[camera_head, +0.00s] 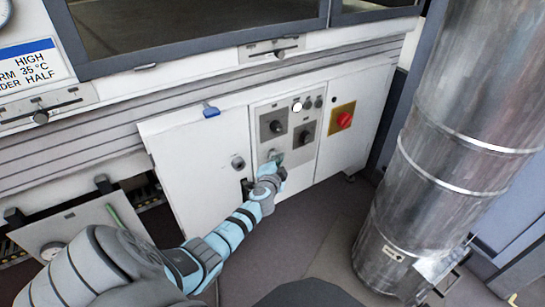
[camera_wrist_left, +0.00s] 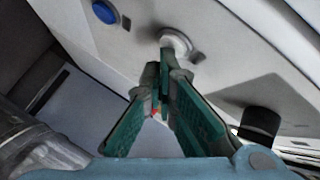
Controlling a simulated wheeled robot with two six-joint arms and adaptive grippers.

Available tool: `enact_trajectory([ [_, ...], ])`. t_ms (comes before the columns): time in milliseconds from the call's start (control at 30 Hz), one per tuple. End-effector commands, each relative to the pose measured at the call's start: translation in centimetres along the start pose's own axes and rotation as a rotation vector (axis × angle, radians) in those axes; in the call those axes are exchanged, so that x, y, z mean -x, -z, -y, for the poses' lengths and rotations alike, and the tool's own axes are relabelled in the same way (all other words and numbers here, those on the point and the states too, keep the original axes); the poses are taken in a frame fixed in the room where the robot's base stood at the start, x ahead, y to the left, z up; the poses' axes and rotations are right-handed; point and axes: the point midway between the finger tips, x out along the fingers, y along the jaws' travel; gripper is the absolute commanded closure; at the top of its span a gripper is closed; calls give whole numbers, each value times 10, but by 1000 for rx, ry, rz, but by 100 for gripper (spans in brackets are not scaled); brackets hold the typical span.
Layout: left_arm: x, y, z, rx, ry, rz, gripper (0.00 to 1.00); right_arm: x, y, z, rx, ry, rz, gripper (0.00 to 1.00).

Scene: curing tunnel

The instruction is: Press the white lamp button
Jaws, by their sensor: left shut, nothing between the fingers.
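My left gripper (camera_head: 278,160) reaches the lower part of the control panel on the white cabinet. In the left wrist view its green fingers (camera_wrist_left: 158,78) are closed together and hold nothing. A round white button (camera_wrist_left: 176,42) with a pale rim sits just beyond the fingertips; I cannot tell whether they touch it. In the head view a bright white round lamp (camera_head: 297,106) is at the panel's top, above the gripper. I cannot tell whether these two are the same part. My right gripper is not in view.
Black rotary knobs (camera_head: 276,126) sit on grey plates, and one knob (camera_wrist_left: 260,122) is right of the fingers in the wrist view. A red stop button (camera_head: 344,120) is on a yellow plate. A blue round part (camera_wrist_left: 104,12) and a large metal duct (camera_head: 455,130) are nearby.

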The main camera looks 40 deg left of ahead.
Motion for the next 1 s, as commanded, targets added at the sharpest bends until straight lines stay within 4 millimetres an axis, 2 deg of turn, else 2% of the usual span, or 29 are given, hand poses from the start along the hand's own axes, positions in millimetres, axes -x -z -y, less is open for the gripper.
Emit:
enact_trajectory([
  [467,-2,-2,2,0,1,0,100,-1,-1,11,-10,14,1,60],
  [1000,9,6,-6,0,0,0,100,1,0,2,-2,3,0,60],
])
